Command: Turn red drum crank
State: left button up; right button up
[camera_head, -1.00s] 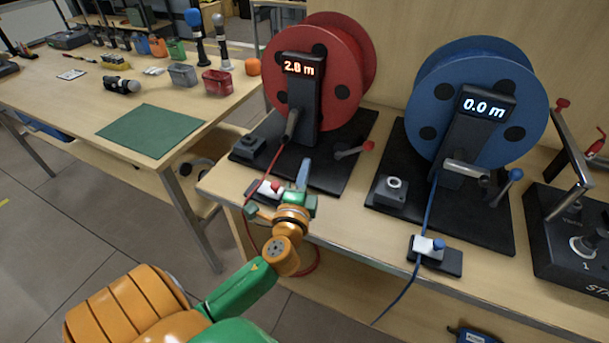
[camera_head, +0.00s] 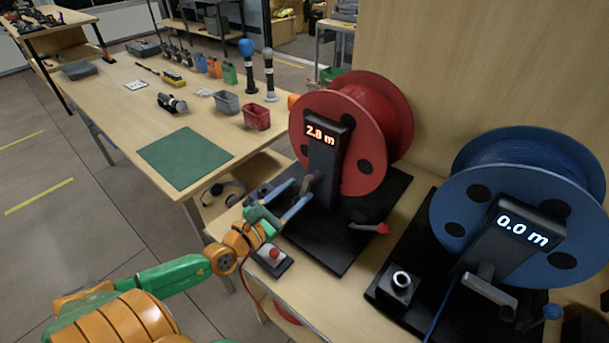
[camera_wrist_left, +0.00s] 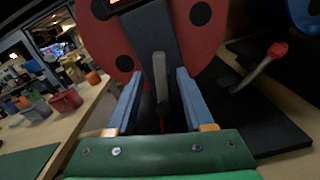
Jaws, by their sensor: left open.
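The red drum (camera_head: 395,105) stands on a black base, and its display (camera_head: 320,133) appears to read 2.8 m. A metal crank arm with a red knob (camera_head: 383,228) sticks out at the lower right of the drum's post; it also shows in the left wrist view (camera_wrist_left: 262,65). My left gripper (camera_head: 302,190) is open, left of that crank, in front of the post. In the left wrist view a grey upright lever-like part (camera_wrist_left: 160,78) appears between its fingers. I cannot tell whether they touch it. My right gripper is not in view.
A small box with a red button (camera_head: 275,254) sits near the table edge, below my left gripper. The blue drum (camera_head: 520,165), whose display reads 0.0 m, stands at right. A table with a green mat (camera_head: 184,158) and red bin (camera_head: 257,117) is at left.

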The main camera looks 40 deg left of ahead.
aim_at(305, 185)
pick_arm(q)
jog(key=w, duration=0.5)
jog(key=shift+d+f, duration=0.1)
jog(key=shift+d, duration=0.15)
jog(key=shift+s, duration=0.15)
jog(key=shift+c, duration=0.2)
grip_shut()
